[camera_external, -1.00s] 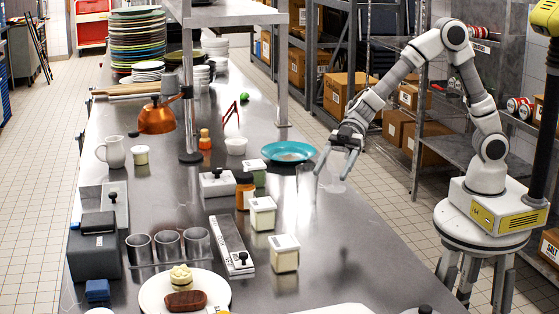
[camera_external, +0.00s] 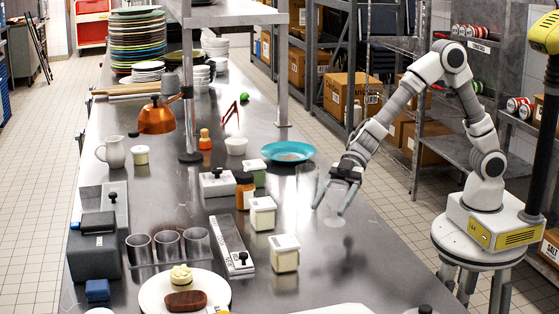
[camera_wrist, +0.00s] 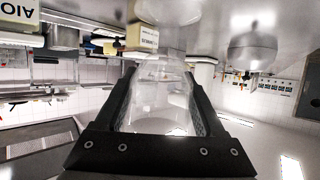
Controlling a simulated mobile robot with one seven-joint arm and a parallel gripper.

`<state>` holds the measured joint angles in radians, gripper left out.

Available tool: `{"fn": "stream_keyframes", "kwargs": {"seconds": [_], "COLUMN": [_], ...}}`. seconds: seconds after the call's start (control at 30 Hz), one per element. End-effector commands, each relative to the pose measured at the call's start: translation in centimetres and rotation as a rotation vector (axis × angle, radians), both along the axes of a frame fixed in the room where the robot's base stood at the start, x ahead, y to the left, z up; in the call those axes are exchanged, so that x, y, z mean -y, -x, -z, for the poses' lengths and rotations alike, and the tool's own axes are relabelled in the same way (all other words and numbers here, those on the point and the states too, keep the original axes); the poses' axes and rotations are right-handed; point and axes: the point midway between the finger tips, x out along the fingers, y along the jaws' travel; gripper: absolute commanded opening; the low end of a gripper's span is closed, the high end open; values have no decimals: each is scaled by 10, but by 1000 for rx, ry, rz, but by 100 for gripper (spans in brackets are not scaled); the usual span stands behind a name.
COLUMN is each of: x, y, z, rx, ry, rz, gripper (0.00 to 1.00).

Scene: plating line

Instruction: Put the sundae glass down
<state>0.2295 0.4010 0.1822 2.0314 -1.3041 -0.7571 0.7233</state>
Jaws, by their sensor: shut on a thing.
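The sundae glass (camera_external: 335,221) is clear and faint in the external view, low at the right part of the steel counter (camera_external: 372,258). It also shows in the wrist view (camera_wrist: 160,95), upright in that picture between the two dark fingers. My gripper (camera_external: 334,203) is shut on the glass, with one finger on each side. The glass's foot appears at or just above the counter; I cannot tell if it touches.
Lidded tubs (camera_external: 263,214) and an orange-filled jar (camera_external: 244,190) stand to the left of my gripper. A white plate with food (camera_external: 155,286) lies at the front. The counter's right front part is mostly clear.

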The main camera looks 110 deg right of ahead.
Motion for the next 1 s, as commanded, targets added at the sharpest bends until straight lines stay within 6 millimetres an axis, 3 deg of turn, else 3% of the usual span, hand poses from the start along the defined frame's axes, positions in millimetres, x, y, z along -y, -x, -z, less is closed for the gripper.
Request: {"fn": "stream_keyframes", "kwargs": {"seconds": [0.3, 0.67, 0.7, 0.83, 1.0], "x": [0, 0, 0, 0, 0], "y": [0, 0, 0, 0, 0], "z": [40, 42, 42, 42, 42], "rx": [1, 1, 0, 0, 0], "ry": [1, 0, 1, 1, 1], "rz": [0, 1, 1, 1, 0], "gripper": [0, 0, 75, 98, 100]}}
